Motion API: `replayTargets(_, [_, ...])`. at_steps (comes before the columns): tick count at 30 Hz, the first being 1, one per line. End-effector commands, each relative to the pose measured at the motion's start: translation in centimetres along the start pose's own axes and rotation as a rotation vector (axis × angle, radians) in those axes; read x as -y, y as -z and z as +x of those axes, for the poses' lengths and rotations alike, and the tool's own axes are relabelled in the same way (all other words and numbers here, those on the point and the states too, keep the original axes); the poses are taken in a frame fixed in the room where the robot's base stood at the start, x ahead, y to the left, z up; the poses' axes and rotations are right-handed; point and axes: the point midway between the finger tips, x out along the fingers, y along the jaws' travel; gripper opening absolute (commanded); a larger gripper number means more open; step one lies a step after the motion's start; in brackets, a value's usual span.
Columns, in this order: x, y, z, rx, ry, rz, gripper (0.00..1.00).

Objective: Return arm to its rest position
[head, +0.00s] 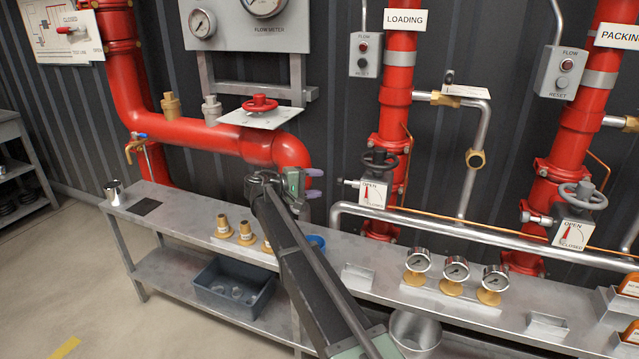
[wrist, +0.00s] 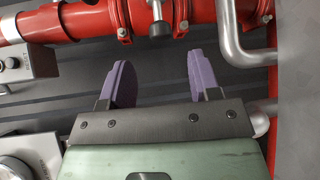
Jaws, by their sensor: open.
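My gripper (head: 312,183) is in the middle of the head view, above the grey bench and in front of the lower bend of the big red pipe (head: 215,139). Its two purple fingers stand apart with nothing between them. In the wrist view my gripper (wrist: 158,85) is also open and empty, with red pipe, a grey pipe bend and dark corrugated wall behind it. My arm reaches up from the bottom of the head view and hides part of the bench.
The metal bench (head: 165,215) holds a steel cup (head: 114,192), brass nozzles (head: 246,232) and three gauges (head: 456,269). A blue bin (head: 236,288) sits on its lower shelf. Red valve wheel (head: 260,103), grey handwheels (head: 380,161) and a silver pipe (head: 470,228) stick out near the wall.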

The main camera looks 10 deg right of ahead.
Motion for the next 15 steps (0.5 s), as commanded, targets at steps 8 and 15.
replayTargets(8, [6.4, -5.5, -0.2, -0.043, 0.334, 0.043, 0.57])
replayTargets(15, [17.2, -23.3, -1.2, -0.013, 1.039, 0.153, 0.57])
